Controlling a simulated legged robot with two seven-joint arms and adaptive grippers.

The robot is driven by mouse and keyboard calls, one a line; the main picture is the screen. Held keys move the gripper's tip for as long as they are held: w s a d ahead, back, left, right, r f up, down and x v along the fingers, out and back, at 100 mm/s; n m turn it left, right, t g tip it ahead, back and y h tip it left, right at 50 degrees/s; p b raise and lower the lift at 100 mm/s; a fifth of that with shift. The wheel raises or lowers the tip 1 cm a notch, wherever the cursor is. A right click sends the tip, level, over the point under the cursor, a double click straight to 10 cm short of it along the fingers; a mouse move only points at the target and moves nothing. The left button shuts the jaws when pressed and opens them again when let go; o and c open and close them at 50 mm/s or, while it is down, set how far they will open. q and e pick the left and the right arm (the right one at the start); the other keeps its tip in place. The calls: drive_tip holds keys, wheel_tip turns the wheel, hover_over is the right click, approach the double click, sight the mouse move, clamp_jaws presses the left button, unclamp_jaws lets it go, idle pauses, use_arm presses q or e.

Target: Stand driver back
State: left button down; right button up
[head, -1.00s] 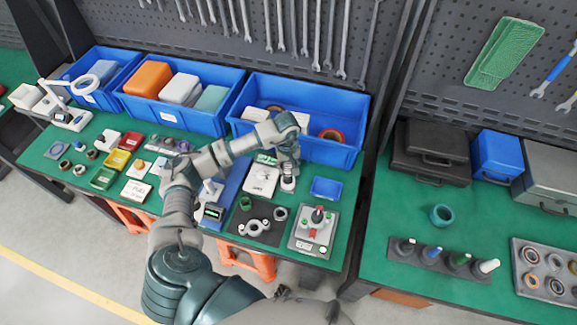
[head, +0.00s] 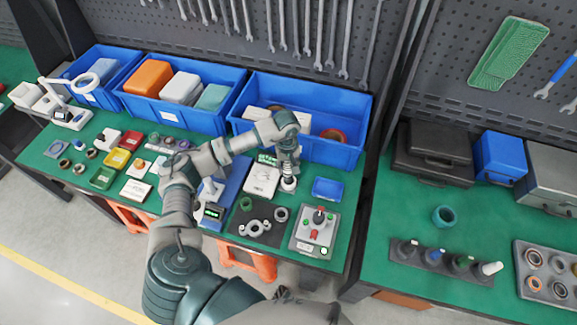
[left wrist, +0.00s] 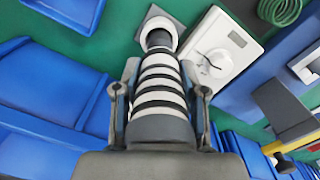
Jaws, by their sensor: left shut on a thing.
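The driver (left wrist: 158,92), with a black-and-white banded grip, is held between the two fingers of my left gripper (left wrist: 160,95) in the left wrist view. Its dark narrow end points at a pale round holder (left wrist: 165,22) on the green bench. The end meets or overlaps the holder's opening; I cannot tell how deep it sits. In the head view, my left gripper (head: 287,160) is over the bench in front of the right blue bin, with the driver (head: 288,178) roughly upright below it. My right gripper is not in view.
A white device with a dial (head: 262,180) stands close left of the driver. A small blue tray (head: 327,188) and a control box (head: 316,232) lie to the right. A large blue bin (head: 347,152) is just behind. A dark mat with rings (head: 240,228) lies in front.

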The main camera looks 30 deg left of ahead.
use_arm(q)
drive_tip(key=shift+r, duration=0.1)
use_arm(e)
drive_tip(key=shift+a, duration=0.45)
use_arm(q)
drive_tip(key=shift+d, duration=0.15)
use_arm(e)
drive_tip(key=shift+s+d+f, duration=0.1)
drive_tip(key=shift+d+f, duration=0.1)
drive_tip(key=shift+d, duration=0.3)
use_arm(q)
drive_tip(key=shift+f+b, duration=0.2)
drive_tip(key=shift+b, duration=0.1)
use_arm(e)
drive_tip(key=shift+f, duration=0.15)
use_arm(q)
drive_tip(key=shift+d+f+b, duration=0.1)
drive_tip(key=shift+f+b, duration=0.35)
drive_tip(key=shift+b, duration=0.05)
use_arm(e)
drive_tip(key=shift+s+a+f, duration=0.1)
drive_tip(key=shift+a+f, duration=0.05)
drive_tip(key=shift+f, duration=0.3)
use_arm(q)
drive_tip(key=shift+f+b, duration=0.55)
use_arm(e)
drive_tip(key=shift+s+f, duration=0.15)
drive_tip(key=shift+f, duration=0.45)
